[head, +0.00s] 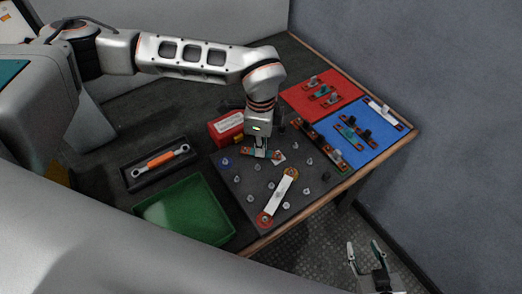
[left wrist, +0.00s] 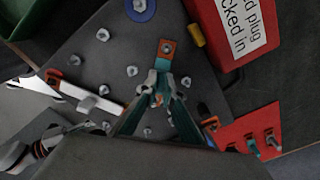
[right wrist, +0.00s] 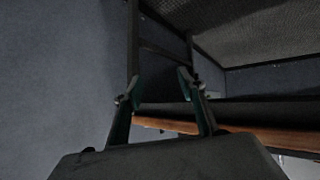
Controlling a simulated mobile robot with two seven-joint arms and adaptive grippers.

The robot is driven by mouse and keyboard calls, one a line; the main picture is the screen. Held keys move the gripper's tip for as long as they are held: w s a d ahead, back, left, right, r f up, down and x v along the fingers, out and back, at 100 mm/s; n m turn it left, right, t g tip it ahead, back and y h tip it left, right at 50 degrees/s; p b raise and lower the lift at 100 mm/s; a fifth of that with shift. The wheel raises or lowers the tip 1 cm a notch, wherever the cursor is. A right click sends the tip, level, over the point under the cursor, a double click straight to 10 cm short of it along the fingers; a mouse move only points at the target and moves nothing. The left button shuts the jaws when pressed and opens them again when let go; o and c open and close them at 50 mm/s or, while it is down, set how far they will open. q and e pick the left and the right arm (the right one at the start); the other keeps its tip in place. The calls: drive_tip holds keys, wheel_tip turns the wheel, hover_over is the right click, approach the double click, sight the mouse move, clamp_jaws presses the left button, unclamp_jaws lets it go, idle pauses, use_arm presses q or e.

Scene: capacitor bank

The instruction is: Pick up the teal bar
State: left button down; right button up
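The teal bar (head: 262,153), with orange copper-coloured ends, is at the upper part of the dark board (head: 241,190). In the left wrist view the bar (left wrist: 165,52) runs up from between the fingertips, one copper end with a hole showing. My left gripper (head: 261,145) points down onto it, and its fingertips (left wrist: 160,86) are close together on either side of the bar. The bar's other end is largely hidden by the fingers. Whether the bar touches the board is unclear. My right gripper (head: 367,254) is open and empty, off the table's front edge; its fingertips (right wrist: 159,87) are wide apart.
A white bar (head: 281,191) and several studs are on the board. A red box (head: 227,127) stands behind it. A green tray (head: 218,207) and a wrench tray (head: 132,183) are left. Red (head: 300,91) and blue (head: 388,134) mats with parts lie right.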

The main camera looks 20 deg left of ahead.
use_arm(q)
drive_tip(key=shift+r, duration=0.1)
idle(0.3)
wheel_tip(320, 180, up, 20)
drive_tip(key=p, duration=0.1)
idle(0.4)
drive_tip(key=shift+d+f, duration=0.1)
drive_tip(key=shift+f, duration=0.1)
idle(0.5)
